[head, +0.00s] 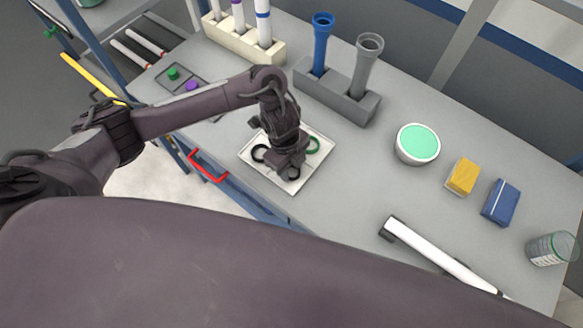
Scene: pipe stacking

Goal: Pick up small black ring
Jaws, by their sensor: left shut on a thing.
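A small black ring (295,174) is at my left gripper (290,168), mostly hidden under its fingers. The gripper reaches down over the white tray (292,187) and is shut on this ring. Another black ring (259,153) lies on the tray to the left of the gripper. A green ring (314,145) lies on the tray at the right, partly behind the gripper. Whether the held ring still touches the tray I cannot tell. My right gripper is not in view.
A grey holder (340,98) with blue and grey pipes stands behind the tray. A cream holder (245,44) with pipes is further left. A green-filled bowl (417,144), yellow sponge (462,177), blue box (501,203) and white tube (440,255) lie to the right.

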